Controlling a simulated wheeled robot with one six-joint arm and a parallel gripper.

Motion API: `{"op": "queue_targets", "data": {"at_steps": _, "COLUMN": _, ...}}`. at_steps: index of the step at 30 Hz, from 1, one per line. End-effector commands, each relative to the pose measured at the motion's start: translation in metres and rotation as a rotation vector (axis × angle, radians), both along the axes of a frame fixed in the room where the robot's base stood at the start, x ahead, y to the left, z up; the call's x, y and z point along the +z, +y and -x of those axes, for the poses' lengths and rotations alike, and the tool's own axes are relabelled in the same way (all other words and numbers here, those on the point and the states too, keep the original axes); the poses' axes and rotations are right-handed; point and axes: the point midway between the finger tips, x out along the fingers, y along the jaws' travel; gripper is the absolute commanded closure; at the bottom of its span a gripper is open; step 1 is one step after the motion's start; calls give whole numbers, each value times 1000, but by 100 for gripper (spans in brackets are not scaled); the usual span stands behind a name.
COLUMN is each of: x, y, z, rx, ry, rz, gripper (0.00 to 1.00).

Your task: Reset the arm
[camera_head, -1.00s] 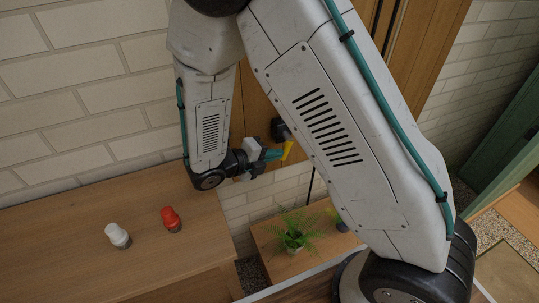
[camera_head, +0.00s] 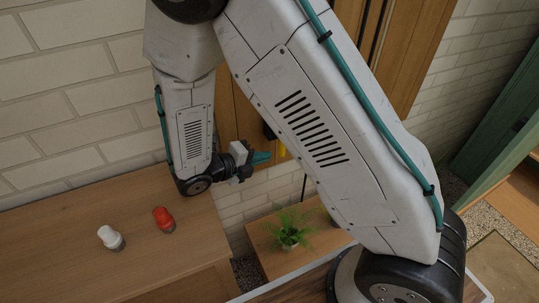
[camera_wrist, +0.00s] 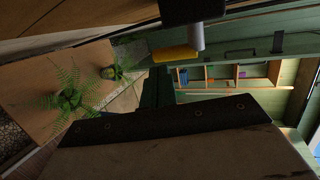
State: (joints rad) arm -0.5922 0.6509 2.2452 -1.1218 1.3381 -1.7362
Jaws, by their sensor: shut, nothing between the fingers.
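My gripper (camera_head: 262,157) is shut and empty. In the wrist view the dark green fingers (camera_wrist: 157,88) show close together. A yellow bar-like piece (camera_head: 282,149) is just right of the fingertips in the body view, partly hidden by my arm. In the wrist view the yellow piece (camera_wrist: 175,53) joins a grey cylinder and stands apart from the fingers.
A wooden table (camera_head: 60,260) at left bears a white-capped shaker (camera_head: 110,237) and a red one (camera_head: 163,218). A low wooden table (camera_head: 265,262) holds a potted fern (camera_head: 289,232). A green door frame (camera_head: 500,125) stands at right. Shelves (camera_wrist: 225,78) show in the wrist view.

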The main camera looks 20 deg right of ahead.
Motion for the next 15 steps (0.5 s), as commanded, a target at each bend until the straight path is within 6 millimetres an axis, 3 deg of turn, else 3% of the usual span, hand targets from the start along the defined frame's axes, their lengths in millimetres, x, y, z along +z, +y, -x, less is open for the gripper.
{"op": "queue_targets", "data": {"at_steps": 6, "x": 11, "y": 32, "z": 6, "rx": 3, "ry": -2, "rz": -1, "gripper": 100}}
{"op": "queue_targets", "data": {"at_steps": 15, "x": 14, "y": 40, "z": 8, "rx": -3, "ry": -13, "rz": -4, "gripper": 100}}
